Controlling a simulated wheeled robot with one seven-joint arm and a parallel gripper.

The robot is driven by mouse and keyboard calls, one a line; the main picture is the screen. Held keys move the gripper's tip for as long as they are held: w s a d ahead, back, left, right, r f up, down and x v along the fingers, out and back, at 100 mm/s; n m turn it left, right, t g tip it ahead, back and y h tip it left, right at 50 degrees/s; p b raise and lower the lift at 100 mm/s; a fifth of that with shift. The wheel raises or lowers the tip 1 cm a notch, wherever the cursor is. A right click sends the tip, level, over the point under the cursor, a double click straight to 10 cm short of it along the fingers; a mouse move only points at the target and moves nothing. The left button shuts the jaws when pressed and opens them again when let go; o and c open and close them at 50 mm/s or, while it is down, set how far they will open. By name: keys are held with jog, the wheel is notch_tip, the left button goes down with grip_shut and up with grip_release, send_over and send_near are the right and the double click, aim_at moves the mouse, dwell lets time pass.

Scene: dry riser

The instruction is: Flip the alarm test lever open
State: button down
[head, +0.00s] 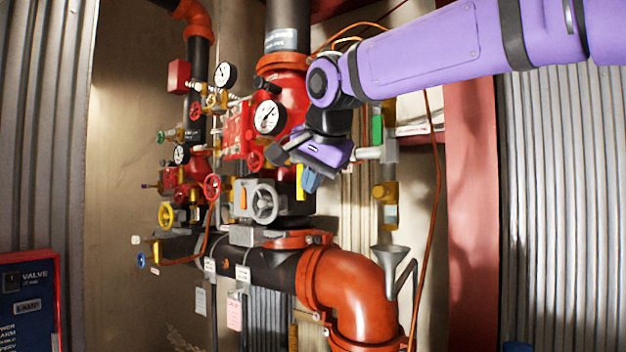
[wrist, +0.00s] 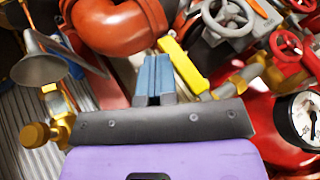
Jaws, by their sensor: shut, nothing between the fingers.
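A yellow bar-shaped lever (head: 300,183), which looks like the alarm test lever, stands near upright beside the grey valve body in the head view. It also shows in the wrist view (wrist: 184,66), running diagonally just right of my fingers. No label on it is readable. My gripper (head: 311,182) is in front of the riser, with its blue fingers just right of the yellow lever in the head view. In the wrist view my gripper (wrist: 153,72) has its fingers together and nothing between them. Whether a finger touches the lever cannot be told.
A grey handwheel (head: 263,203) is left of the lever, and a pressure gauge (head: 269,117) is above it. A large orange elbow pipe (head: 352,295) and a grey funnel (head: 390,262) are below right. Several small valves crowd the left.

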aim_at(298, 185)
jog(key=shift+w+a+f, duration=0.1)
jog(key=t+y, duration=0.1)
jog(key=w+a+m+t+y, duration=0.1)
jog(key=t+y, duration=0.1)
jog(key=a+t+y, duration=0.1)
jog(key=shift+w+a+f+m+t, duration=0.1)
jog(key=shift+w+f+m+t, duration=0.25)
jog(key=shift+w+m+t, duration=0.05)
jog(key=shift+w+a+r+y, duration=0.3)
jog(key=shift+w+a, duration=0.3)
jog(key=shift+a, duration=0.15)
jog(key=shift+w+a, duration=0.1)
jog(key=shift+w+a+r+m+t+y, duration=0.35)
jog(key=shift+a+r+t+y, duration=0.2)
jog(key=shift+t, duration=0.35)
jog(key=shift+w+a+r+m+t+y, duration=0.25)
jog(key=shift+r+m+t+y, duration=0.2)
jog(key=shift+t+y, duration=0.35)
jog(key=shift+a+r, duration=0.1)
